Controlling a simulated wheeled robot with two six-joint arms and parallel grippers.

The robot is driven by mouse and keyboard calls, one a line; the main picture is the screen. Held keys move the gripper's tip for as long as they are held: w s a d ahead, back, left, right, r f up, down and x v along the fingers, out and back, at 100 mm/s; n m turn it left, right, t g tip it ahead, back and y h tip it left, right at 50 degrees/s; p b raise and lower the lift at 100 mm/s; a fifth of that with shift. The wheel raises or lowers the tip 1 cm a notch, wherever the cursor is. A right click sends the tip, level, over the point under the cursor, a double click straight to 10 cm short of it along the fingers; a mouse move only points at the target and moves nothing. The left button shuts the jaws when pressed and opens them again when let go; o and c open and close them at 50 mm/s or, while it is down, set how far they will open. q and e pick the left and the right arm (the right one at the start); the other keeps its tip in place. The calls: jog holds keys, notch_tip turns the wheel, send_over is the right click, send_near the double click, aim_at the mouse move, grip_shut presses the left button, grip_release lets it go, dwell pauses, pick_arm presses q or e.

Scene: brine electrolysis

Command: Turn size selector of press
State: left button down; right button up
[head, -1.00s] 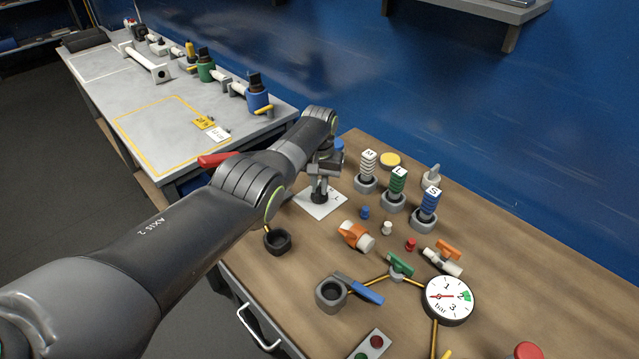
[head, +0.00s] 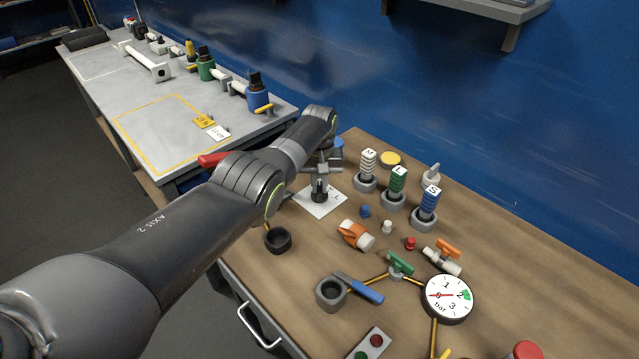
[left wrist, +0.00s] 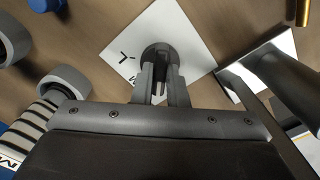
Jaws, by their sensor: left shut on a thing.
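The size selector is a dark round knob (head: 319,195) on a white square plate (head: 311,205) with small black letters, near the back left of the wooden bench. My left gripper (head: 321,183) reaches down over it from above. In the left wrist view the two fingers (left wrist: 160,95) are shut on the knob (left wrist: 159,55), and the white plate (left wrist: 185,30) lies beneath. Part of the plate's lettering is hidden by the fingers. My right gripper is in neither view.
Sockets with striped M, L and S pieces (head: 397,182) stand just right of my gripper. Nearer are an orange-and-white fitting (head: 355,235), a dark ring (head: 277,240), a blue-handled valve (head: 359,288) and a gauge (head: 447,298). A grey table (head: 150,110) lies beyond at left.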

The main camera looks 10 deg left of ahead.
aim_at(319, 187)
pick_arm(q)
jog(key=c, duration=1.4)
grip_release()
jog(key=shift+c, duration=0.2)
jog(key=shift+r, duration=0.15)
jog(key=shift+r, duration=0.25)
notch_tip(319, 187, up, 5)
jog(key=p, duration=0.2)
jog(key=shift+r+p, duration=0.15)
jog(key=shift+p, duration=0.15)
notch_tip(319, 187, up, 12)
jog(key=b, duration=0.1)
jog(key=shift+f+b, duration=0.25)
jog(key=shift+b, duration=0.05)
